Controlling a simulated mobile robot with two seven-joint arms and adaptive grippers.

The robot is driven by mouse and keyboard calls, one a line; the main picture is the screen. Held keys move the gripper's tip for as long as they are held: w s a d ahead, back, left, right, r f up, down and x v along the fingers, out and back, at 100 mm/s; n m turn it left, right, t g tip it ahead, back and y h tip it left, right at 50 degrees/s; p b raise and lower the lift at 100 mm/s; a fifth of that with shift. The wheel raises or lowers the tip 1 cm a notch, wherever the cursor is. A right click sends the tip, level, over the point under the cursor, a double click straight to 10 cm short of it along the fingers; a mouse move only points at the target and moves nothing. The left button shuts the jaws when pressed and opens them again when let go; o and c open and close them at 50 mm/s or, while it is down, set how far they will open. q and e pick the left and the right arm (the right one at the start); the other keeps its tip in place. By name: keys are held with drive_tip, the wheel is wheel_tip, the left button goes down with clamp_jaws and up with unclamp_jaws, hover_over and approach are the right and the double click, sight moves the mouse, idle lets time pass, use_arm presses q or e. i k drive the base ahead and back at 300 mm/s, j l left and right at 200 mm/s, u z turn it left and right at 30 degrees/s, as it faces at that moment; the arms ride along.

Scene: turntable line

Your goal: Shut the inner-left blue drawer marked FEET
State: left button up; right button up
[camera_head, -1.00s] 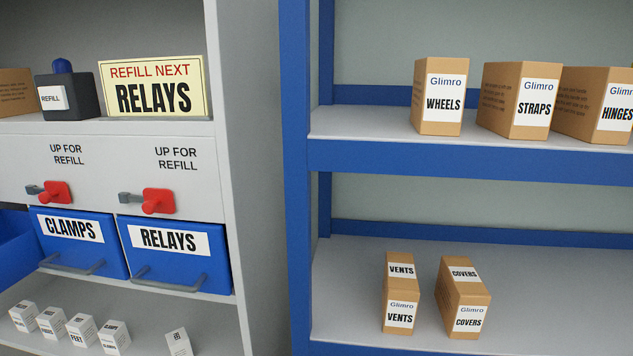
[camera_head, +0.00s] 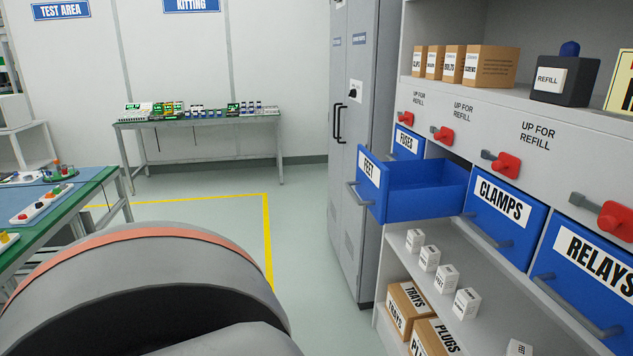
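The blue drawer marked FEET (camera_head: 374,190) is pulled well out of the grey cabinet, in the row between the FUSES drawer (camera_head: 407,143) and the CLAMPS drawer (camera_head: 504,215). Its grey bar handle (camera_head: 357,194) faces left, and the part of its inside that I can see is empty. The FUSES, CLAMPS and RELAYS (camera_head: 588,268) drawers look shut. A large grey rounded part of my own arm with an orange band fills the lower left. Neither gripper shows in this view.
Red levers (camera_head: 502,163) sit above the drawers. Small white boxes (camera_head: 444,278) stand on the shelf below, with cartons (camera_head: 409,307) lower down. A tall grey locker (camera_head: 352,150) stands beside the cabinet. Open floor (camera_head: 312,265) lies left of it; a green-edged workbench (camera_head: 75,210) is at far left.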

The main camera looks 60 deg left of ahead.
sight(411, 178)
drive_tip(key=u, duration=1.55)
